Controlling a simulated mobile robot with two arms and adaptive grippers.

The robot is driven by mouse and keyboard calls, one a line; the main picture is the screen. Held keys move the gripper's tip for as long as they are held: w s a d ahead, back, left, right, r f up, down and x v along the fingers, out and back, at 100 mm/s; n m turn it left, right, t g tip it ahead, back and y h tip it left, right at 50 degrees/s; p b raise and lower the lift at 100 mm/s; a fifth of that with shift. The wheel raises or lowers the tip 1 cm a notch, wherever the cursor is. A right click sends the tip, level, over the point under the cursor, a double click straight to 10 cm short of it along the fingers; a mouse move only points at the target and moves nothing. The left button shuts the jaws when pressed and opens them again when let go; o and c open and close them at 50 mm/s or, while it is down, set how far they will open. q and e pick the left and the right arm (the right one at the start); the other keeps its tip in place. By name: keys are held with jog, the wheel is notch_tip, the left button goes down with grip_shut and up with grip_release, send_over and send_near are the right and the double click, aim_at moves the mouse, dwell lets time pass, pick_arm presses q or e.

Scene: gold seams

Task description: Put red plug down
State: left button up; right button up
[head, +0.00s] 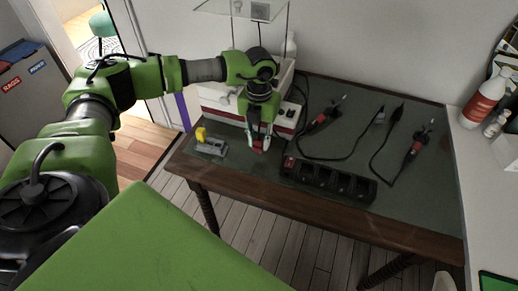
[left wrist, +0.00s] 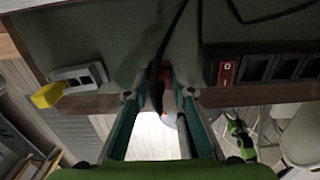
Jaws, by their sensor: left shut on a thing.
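My left gripper (head: 259,146) is shut on the red plug (head: 266,143) over the front part of the dark table top, left of the black power strip (head: 328,180). In the left wrist view the red plug (left wrist: 158,94) shows dark between the fingertips, with a black cable running up from it. The fingers hide part of it, and I cannot tell whether it touches the table. The power strip (left wrist: 272,69) has a red switch and several sockets.
A grey socket block (head: 212,148) with a yellow plug (head: 202,134) sits at the table's left front. A white and red machine (head: 220,105) stands behind my gripper. Two red-handled tools with dark cables lie to the right. The table's front edge is close.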

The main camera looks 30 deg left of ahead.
aim_at(259, 147)
pick_arm(q)
jog(key=shift+f+b, duration=0.75)
jog(key=shift+f, duration=0.8)
jog(key=shift+f+b, duration=0.4)
jog(key=shift+f, duration=0.25)
jog(key=o, duration=1.1)
jog(key=shift+r, duration=0.1)
jog(key=shift+r, duration=0.3)
notch_tip(259, 147, up, 13)
jog(key=shift+f, duration=0.2)
